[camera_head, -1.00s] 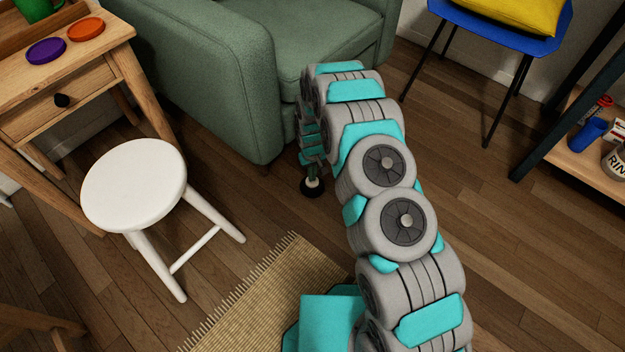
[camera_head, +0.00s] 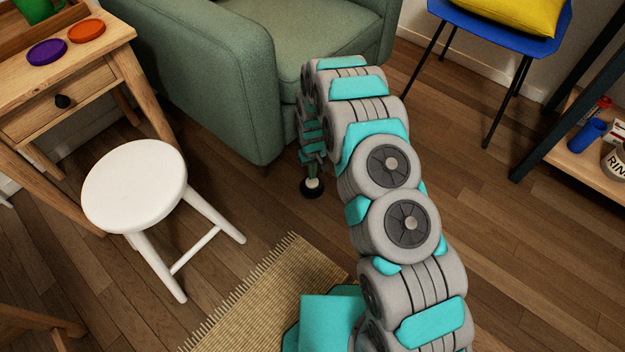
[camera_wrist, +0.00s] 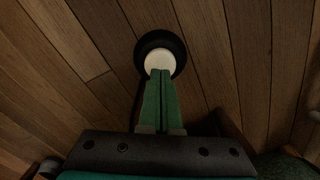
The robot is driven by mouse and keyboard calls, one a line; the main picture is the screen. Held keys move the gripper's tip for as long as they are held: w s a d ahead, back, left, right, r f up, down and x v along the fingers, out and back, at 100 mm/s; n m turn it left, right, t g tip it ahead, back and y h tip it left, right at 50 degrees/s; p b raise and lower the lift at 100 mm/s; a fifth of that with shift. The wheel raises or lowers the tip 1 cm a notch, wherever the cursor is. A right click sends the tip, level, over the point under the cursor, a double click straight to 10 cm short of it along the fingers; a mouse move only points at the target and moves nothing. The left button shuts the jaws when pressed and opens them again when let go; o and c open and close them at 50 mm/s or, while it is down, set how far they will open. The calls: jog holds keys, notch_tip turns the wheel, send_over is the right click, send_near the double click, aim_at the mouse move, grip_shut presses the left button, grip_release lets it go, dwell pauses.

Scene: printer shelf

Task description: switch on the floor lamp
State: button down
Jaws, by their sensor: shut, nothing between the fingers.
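The floor lamp itself is not in view. A round black foot switch with a pale button (camera_head: 312,190) lies on the wooden floor in front of the green armchair. In the wrist view the black disc (camera_wrist: 178,46) surrounds the whitish button (camera_wrist: 158,59). My gripper (camera_head: 314,178) points down over it. In the wrist view its two green fingers (camera_wrist: 159,72) are shut together and empty, with their tips overlapping the button's near edge. I cannot tell whether they touch or press it.
The green armchair (camera_head: 215,80) stands close behind my gripper. A white stool (camera_head: 135,185) and wooden desk (camera_head: 60,90) stand at left. A woven rug (camera_head: 265,290) lies in front. A blue chair (camera_head: 500,35) and shelf (camera_head: 590,165) are at right. Bare floor lies between.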

jog(key=shift+r+p, duration=0.35)
jog(key=shift+r, duration=2.3)
notch_tip(320, 180, up, 16)
jog(key=p, duration=0.1)
send_over(312, 181)
jog(key=s+d, duration=0.4)
jog(key=d, duration=0.1)
jog(key=s+d+r+m+p, duration=0.1)
jog(key=s+d+r, duration=0.1)
jog(key=s+r, duration=0.3)
jog(key=s+d+r+m+p, duration=0.1)
jog(key=s+d+r, duration=0.2)
jog(key=r, duration=0.5)
jog(key=s+d+r, duration=0.2)
jog(key=s+r, duration=0.3)
jog(key=s, duration=0.4)
jog(key=s+d+r+m+g+p, duration=0.1)
jog(key=s+d+r, duration=0.2)
jog(key=s, duration=0.7)
jog(key=s+d+r+m+p, duration=0.1)
jog(key=s+d+r, duration=0.1)
jog(key=s+r, duration=0.4)
jog(key=s, duration=0.4)
jog(key=shift+d+r+g, duration=0.25)
jog(key=shift+r+g, duration=0.1)
jog(key=shift+g, duration=0.05)
